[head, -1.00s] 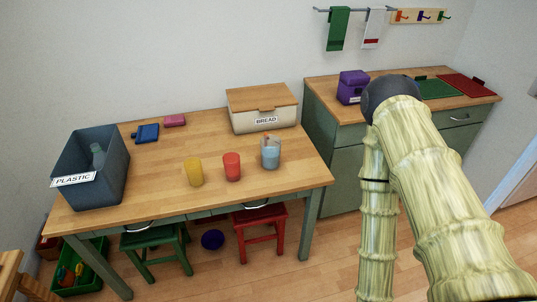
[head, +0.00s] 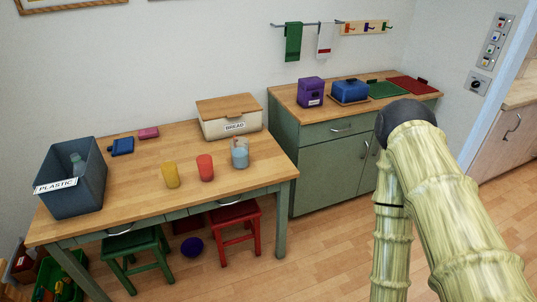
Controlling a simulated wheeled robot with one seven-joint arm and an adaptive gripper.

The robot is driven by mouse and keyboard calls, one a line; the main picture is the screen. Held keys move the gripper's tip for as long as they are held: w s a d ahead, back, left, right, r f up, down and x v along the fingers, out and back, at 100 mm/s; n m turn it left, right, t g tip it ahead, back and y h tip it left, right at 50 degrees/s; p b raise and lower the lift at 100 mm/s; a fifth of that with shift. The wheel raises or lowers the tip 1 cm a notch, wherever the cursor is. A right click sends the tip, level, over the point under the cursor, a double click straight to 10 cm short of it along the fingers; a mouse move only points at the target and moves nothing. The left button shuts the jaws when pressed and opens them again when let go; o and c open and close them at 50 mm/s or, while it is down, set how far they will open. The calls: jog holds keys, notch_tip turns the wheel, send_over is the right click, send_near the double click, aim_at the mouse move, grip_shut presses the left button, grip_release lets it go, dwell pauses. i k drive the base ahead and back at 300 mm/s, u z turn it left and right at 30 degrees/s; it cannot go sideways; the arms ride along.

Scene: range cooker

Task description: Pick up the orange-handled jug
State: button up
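A clear jug (head: 240,153) with pale blue contents stands upright on the wooden table (head: 128,195), near its right end and in front of the bread box. An orange handle cannot be made out clearly on it at this size. A red cup (head: 206,168) and a yellow cup (head: 171,176) stand to its left. My gripper is out of view. Only my bent arm shows at the right, apart from the jug.
A bread box (head: 230,125) stands behind the jug. A grey plastic bin (head: 75,192) is at the table's left. A green stool (head: 135,246) and a red stool (head: 234,222) are partly under the table. A green cabinet (head: 325,167) stands right. Floor in front is clear.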

aim_at(239, 146)
jog(key=z, duration=1.1)
jog(key=i, duration=1.2)
jog(key=u, duration=1.5)
